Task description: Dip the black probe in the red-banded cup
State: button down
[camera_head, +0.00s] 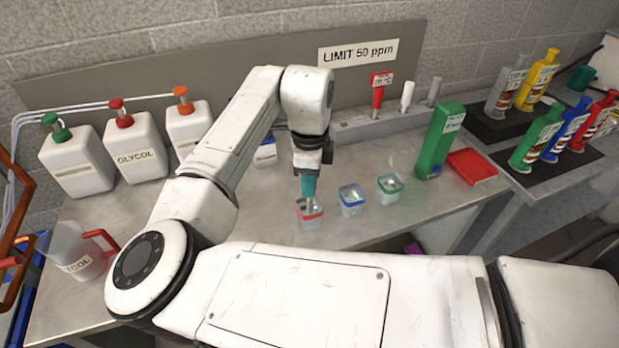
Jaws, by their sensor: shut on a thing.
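My gripper (309,172) points down and is shut on a teal-handled probe (308,187). The probe is roughly upright, and its thin grey lower end overlaps the opening of the red-banded cup (311,220). I cannot tell how deep the tip sits. The clear cup stands on the metal bench. I cannot make out a separate black probe. A red-handled probe (379,97), a white one (407,97) and a grey one (433,93) stand in the grey rack (350,127) at the back.
A blue-banded cup (352,203) and a green-banded cup (389,190) stand just right. White jugs (137,152) stand back left, and a clear pitcher (80,252) front left.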

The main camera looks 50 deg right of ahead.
jog(key=shift+f+b, duration=0.35)
jog(key=shift+f, duration=0.45)
dwell(0.5)
dwell(1.5)
notch_tip(320, 180, up, 10)
jog(key=p, duration=0.8)
jog(key=shift+r, duration=0.1)
jog(key=shift+s, duration=0.15)
dwell(1.0)
